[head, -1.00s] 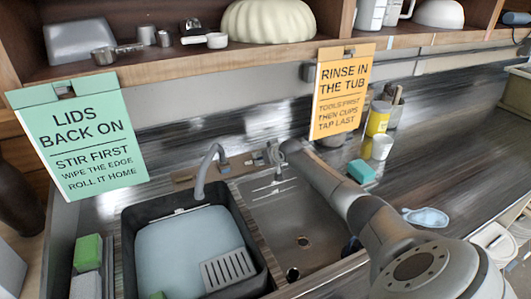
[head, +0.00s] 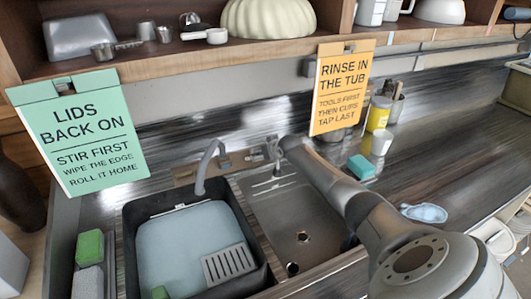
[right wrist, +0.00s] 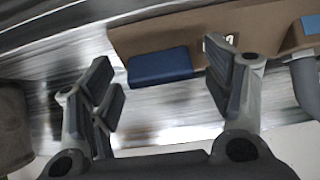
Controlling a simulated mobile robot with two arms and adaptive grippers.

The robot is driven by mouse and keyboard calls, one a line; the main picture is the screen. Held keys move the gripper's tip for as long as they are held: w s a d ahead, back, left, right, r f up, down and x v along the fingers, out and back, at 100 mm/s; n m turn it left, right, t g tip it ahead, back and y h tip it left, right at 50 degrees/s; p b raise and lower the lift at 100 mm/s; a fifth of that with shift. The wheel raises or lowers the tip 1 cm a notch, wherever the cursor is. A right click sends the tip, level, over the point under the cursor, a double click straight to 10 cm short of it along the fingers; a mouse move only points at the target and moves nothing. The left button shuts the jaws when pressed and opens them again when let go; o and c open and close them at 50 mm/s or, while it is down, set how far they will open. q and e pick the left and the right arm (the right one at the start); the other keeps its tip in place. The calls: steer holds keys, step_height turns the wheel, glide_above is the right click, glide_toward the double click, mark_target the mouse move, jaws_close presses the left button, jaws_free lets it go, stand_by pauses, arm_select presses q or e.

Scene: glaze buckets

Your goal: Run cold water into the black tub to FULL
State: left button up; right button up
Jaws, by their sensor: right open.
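The black tub (head: 128,258) stands at the lower left of the head view. A pale blue surface fills its inside; I cannot tell its exact level. The grey curved spout (head: 203,170) reaches over the tub's back edge, and no stream shows. My right gripper (head: 273,151) is behind the sink, right of the spout. In the right wrist view the same gripper (right wrist: 165,100) is open and empty. A blue block (right wrist: 160,66), perhaps a tap handle, shows between its fingers, against a brown board (right wrist: 150,32). My left gripper is not in view.
An empty metal basin (head: 295,215) lies right of the tub. A grey slotted piece (head: 228,263) is in the tub. An orange sign (head: 342,90) and a green sign (head: 80,135) hang from the shelf. A teal sponge (head: 361,167) and yellow can (head: 379,114) stand at right.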

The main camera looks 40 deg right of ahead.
steer(key=v, duration=1.2)
stand_by(0.6)
